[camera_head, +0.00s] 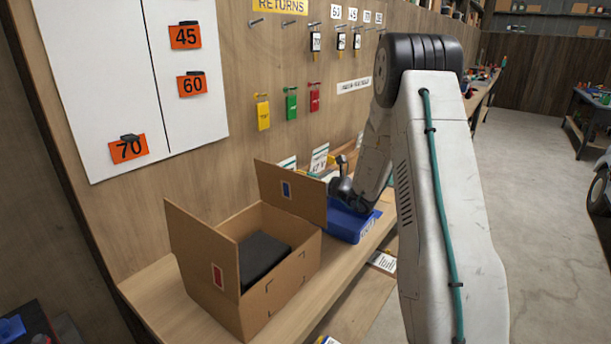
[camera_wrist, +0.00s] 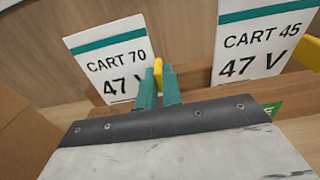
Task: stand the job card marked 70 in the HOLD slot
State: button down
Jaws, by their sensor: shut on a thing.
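The job card marked CART 70, 47 V (camera_wrist: 108,58) is white with a green stripe and stands tilted in the wrist view. My gripper (camera_wrist: 158,88) has its two green fingers closed around a yellow tab (camera_wrist: 158,70) at this card's right edge. The fingers cover part of the card's lower right. A second card marked CART 45, 47 V (camera_wrist: 258,42) stands to the right. In the head view two such cards (camera_head: 319,157) show behind the box flap, too small to read. My gripper's tips there are mostly hidden. No label reading HOLD is legible.
An open cardboard box (camera_head: 290,285) with raised flaps stands on the bench left of my arm. A blue bin (camera_head: 346,225) is beside it. A wooden rail (camera_wrist: 290,90) with a partly hidden green label (camera_wrist: 275,108) lies below the cards. Tags hang on the wall.

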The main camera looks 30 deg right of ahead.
jog(key=c, duration=1)
grip_release()
jog(key=v, duration=0.7)
jog(key=v, duration=0.8)
jog(key=shift+a, duration=0.1)
